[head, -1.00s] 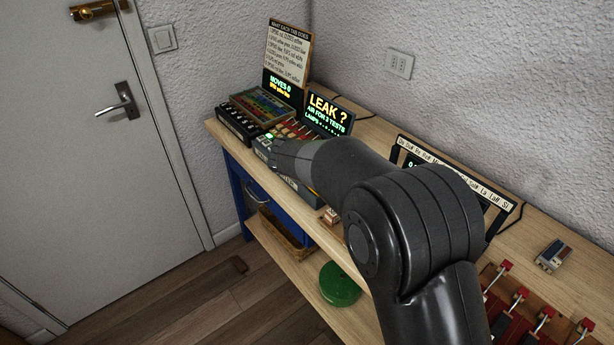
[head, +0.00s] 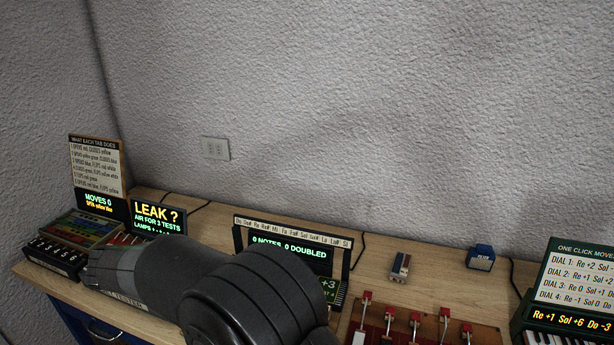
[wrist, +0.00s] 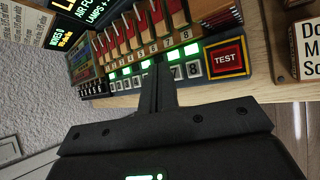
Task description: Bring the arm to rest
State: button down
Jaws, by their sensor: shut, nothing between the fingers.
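In the wrist view my gripper (wrist: 158,85) is shut, its two dark fingers together with nothing between them. The fingertips show in front of the leak-test box, over its row of numbered keys with green lamps (wrist: 190,50). A red TEST button (wrist: 227,58) sits to the right of the fingers. I cannot tell whether the fingertips touch the box. In the head view my arm reaches from the bottom middle to the left, and its end covers much of the box under the LEAK ? screen (head: 158,217). The fingers cannot be made out there.
The wooden bench (head: 390,262) runs along the rough wall. A tab box with a MOVES 0 screen (head: 100,203) stands at the left. Red-topped levers (head: 415,322) are in front.

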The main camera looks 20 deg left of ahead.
jog(key=w+d+r+m+h, duration=0.1)
jog(key=w+d+r+m, duration=0.35)
jog(key=d, duration=0.55)
jog(key=w+d+r+m+h, duration=0.25)
jog(key=w+d+r, duration=0.2)
jog(key=d, duration=0.55)
jog(key=w+d+r+m, duration=0.4)
jog(key=w+d+m, duration=0.1)
jog(key=d, duration=0.5)
jog(key=s+d+r+m+h, duration=0.15)
jog(key=d+m, duration=0.25)
jog(key=d, duration=0.6)
jog(key=s+d+r+m, duration=0.1)
jog(key=d+r+m, duration=0.15)
jog(key=d, duration=0.75)
jog(key=s+d+f+m+g, duration=0.1)
jog(key=s+d+f+m, duration=0.1)
jog(key=s+d+m, duration=0.6)
jog(key=s+d+f+m, duration=0.3)
jog(key=s+d+m, duration=0.4)
jog(key=s+d, duration=0.4)
jog(key=shift+s+d+m+g, duration=0.25)
jog(key=shift+d+m+g, duration=0.15)
jog(key=shift+d, duration=0.85)
jog(key=c, duration=2.2)
grip_release()
